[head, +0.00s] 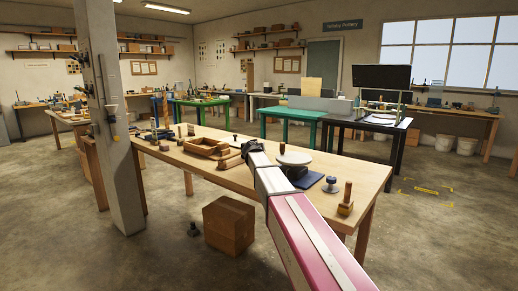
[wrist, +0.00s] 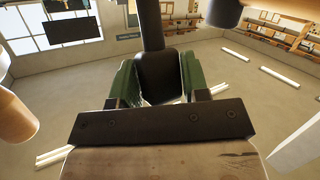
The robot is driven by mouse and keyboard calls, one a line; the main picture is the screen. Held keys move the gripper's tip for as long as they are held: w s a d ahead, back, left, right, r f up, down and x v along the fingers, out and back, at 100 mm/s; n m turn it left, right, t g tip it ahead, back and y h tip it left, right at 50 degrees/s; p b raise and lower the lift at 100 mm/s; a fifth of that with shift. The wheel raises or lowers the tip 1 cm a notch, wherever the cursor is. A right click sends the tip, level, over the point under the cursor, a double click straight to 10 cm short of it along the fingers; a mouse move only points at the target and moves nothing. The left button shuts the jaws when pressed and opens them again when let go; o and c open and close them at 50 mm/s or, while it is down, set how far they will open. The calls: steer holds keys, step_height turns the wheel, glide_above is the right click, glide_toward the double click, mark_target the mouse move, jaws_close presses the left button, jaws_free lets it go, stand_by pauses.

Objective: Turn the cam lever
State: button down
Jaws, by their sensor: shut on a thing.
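A black lever (wrist: 152,28), a bar with a wider dark body below it, stands in the middle of the wrist view. My gripper (wrist: 160,72) has its green-sided fingers on both sides of that dark part and is shut on it. Below, a black plate with screws (wrist: 160,121) crosses the wrist view in front of a worn wood-like surface (wrist: 165,162). In the head view my arm reaches over the wooden table, and its dark far end covers the grip, so I cannot make out the lever there.
A pillar (head: 112,130) stands at the left. A cardboard box (head: 229,224) sits on the floor.

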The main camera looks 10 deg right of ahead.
steer(key=shift+s+a+f+t, duration=0.15)
steer(key=shift+s+a+t, duration=0.05)
steer(key=shift+a+t, duration=0.1)
stand_by(0.4)
steer(key=c, duration=0.6)
jaws_free()
steer(key=shift+d, duration=0.1)
steer(key=v, duration=1)
steer(key=shift+s+a, duration=0.25)
steer(key=shift+s, duration=0.1)
